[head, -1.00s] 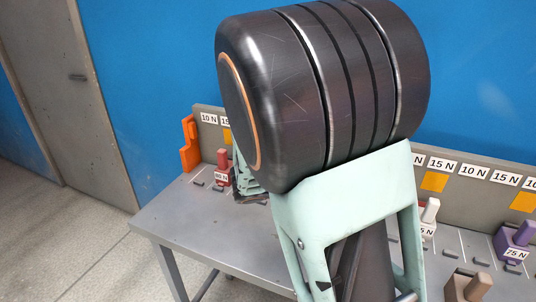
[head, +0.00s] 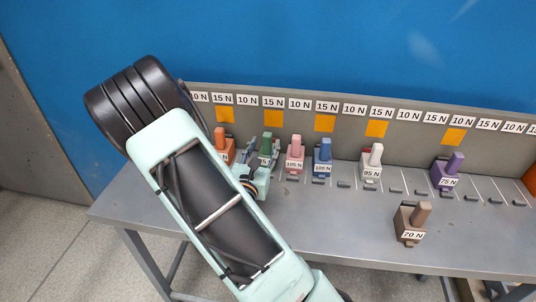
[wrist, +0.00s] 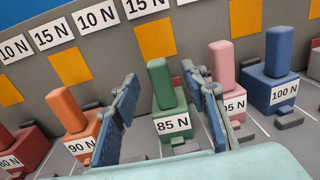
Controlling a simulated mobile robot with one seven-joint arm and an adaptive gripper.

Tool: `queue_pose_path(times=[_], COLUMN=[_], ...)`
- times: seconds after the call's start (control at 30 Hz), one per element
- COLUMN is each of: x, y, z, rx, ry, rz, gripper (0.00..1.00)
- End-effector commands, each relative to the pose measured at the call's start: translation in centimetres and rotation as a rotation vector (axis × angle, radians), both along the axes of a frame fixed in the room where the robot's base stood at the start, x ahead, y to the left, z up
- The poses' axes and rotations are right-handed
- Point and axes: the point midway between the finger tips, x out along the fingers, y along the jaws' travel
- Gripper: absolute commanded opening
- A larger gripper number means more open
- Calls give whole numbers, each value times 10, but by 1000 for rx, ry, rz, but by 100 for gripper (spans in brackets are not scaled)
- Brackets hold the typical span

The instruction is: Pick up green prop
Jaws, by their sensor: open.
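The green prop (wrist: 163,94) is a block with an upright post and an 85 N label, standing on the table by the back panel in the wrist view. It also shows, partly covered, in the head view (head: 265,147). My gripper (wrist: 158,82) is open, with one blue finger on each side of the green prop. The gripper (head: 262,146) also shows at the prop in the head view. Nothing is held. I cannot tell whether the fingers touch the prop.
An orange prop (head: 221,145) stands left of the green one and a pink prop (head: 295,152) right of it, both close. Blue (head: 322,157), white (head: 371,163) and purple (head: 447,172) props stand farther right. A brown prop (head: 412,222) stands nearer the front edge.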

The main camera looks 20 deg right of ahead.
Motion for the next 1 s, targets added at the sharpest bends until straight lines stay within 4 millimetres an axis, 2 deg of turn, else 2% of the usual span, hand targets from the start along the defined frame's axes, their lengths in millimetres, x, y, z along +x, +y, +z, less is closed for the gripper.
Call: queue_pose_path(times=[0.17, 0.4, 0.73, 1.0], x=[11, 40, 46, 46], y=[-9, -30, -35, -34], z=[1, 3, 4, 4], rx=[-1, 0, 0, 0], ry=[-1, -2, -1, -1], rz=[-2, -1, -1, -1], gripper=[41, 41, 41, 12])
